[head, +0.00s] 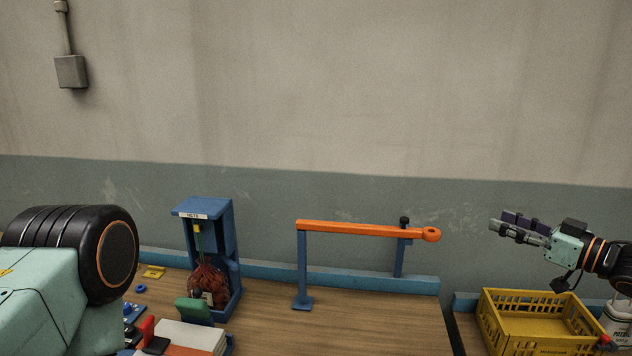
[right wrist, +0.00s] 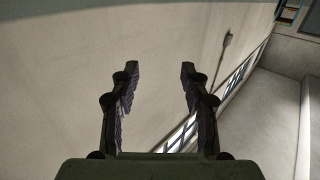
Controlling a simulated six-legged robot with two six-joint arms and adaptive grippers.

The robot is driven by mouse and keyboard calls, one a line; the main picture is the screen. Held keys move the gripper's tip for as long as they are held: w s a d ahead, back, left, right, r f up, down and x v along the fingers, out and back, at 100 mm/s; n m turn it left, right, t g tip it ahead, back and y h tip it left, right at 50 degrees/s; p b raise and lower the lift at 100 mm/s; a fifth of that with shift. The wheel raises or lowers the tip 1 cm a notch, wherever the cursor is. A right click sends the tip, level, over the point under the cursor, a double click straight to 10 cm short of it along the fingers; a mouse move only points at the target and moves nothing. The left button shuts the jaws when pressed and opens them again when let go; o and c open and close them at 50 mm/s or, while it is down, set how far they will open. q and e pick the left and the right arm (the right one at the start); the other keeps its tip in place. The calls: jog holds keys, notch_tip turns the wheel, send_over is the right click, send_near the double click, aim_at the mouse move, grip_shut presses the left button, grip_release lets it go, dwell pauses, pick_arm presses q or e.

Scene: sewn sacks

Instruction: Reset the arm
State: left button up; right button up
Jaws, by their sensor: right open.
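My right gripper (head: 497,226) is at the right of the head view, raised above the yellow crate and pointing left. The right wrist view shows its two fingers (right wrist: 159,80) wide apart with nothing between them, only wall behind. The orange bar (head: 365,229) lies level across blue posts (head: 303,270), to the left of my right gripper and apart from it; its ringed end points toward the gripper. A blue stand (head: 235,255) holds a net sack with reddish contents (head: 208,283), hanging from a yellow piece. My left gripper is not in view.
A yellow crate (head: 545,328) stands at the right, with a white container (head: 616,318) beside it. Books or boxes (head: 190,338), a green block (head: 195,311) and small blue and yellow parts lie at the lower left. The table front centre (head: 350,325) is clear.

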jog(key=s+a+f+m+g+h, duration=0.15)
jog(key=s+a+f, duration=0.3)
jog(key=f, duration=0.45)
jog(key=s+a+f+m+g+h, duration=0.1)
jog(key=s+a+f+m+h, duration=0.2)
jog(key=a+f, duration=0.4)
jog(key=s+a+f+m+g+h, duration=0.15)
jog(key=s+a+f, duration=0.3)
jog(key=f, duration=0.55)
jog(key=s+f+m+g+h, duration=0.15)
jog(key=s+f+g, duration=0.35)
jog(key=s, duration=1.3)
jog(key=s+f+g+h, duration=0.3)
jog(key=s+f+g, duration=0.15)
jog(key=s, duration=1.35)
pick_arm(q)
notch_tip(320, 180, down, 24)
jog(key=b, duration=2.4)
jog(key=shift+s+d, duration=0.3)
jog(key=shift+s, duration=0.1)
pick_arm(e)
notch_tip(320, 180, down, 24)
jog(key=shift+d+r+g, duration=0.15)
jog(key=shift+g, duration=0.2)
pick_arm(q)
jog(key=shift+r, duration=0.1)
pick_arm(e)
jog(key=shift+w, duration=0.15)
